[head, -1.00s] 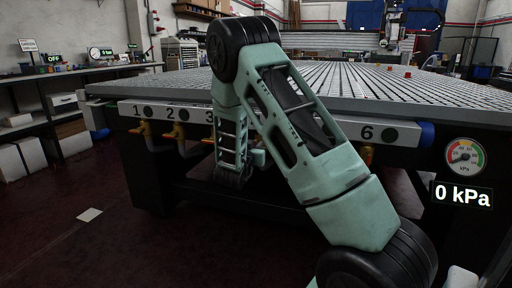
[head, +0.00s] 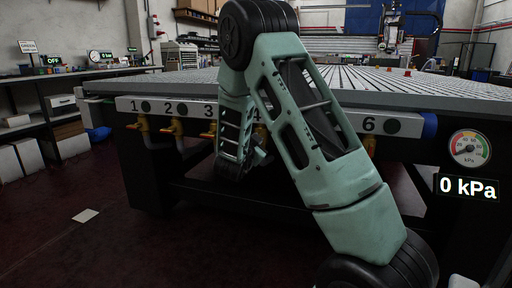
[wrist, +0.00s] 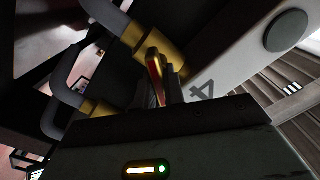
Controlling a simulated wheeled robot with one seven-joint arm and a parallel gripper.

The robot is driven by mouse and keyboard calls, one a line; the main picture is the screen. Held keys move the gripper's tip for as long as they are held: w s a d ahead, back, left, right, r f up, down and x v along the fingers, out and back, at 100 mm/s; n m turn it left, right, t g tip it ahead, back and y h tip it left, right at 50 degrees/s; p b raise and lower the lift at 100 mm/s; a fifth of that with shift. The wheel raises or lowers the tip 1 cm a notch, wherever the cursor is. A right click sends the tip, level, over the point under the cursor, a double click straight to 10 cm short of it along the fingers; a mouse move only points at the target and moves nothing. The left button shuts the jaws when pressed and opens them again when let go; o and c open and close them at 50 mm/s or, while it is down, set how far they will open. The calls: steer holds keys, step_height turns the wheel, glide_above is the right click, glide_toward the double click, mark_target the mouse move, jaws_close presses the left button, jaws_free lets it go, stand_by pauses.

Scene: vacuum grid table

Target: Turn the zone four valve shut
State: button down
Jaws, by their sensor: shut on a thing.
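The zone four valve's handle (wrist: 154,62), yellow with a red part, sits in the jaws of my gripper (wrist: 163,88) in the wrist view. The jaws are shut on it, below the dark number 4 (wrist: 201,90), which appears upside down. The brass pipe fitting (wrist: 137,40) lies right beside the handle.
The grey panel (head: 400,125) carries numbered zones along the grid table's edge (head: 450,100).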

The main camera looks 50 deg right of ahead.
steer(key=m+b, duration=0.4)
steer(key=f+m+b, duration=0.1)
steer(key=m+b, duration=0.1)
steer(key=shift+s+m+b, duration=0.1)
steer(key=shift+m+b, duration=0.2)
steer(key=m+b, duration=0.2)
steer(key=b, duration=0.1)
steer(key=shift+m, duration=0.4)
steer(key=shift+m+b, duration=0.5)
steer(key=shift+b, duration=0.1)
steer(key=shift+r, duration=0.15)
steer(key=c, duration=1.5)
jaws_free()
steer(key=p+v, duration=0.5)
steer(key=v, duration=1.2)
steer(key=shift+s+a, duration=0.1)
steer(key=shift+a, duration=0.1)
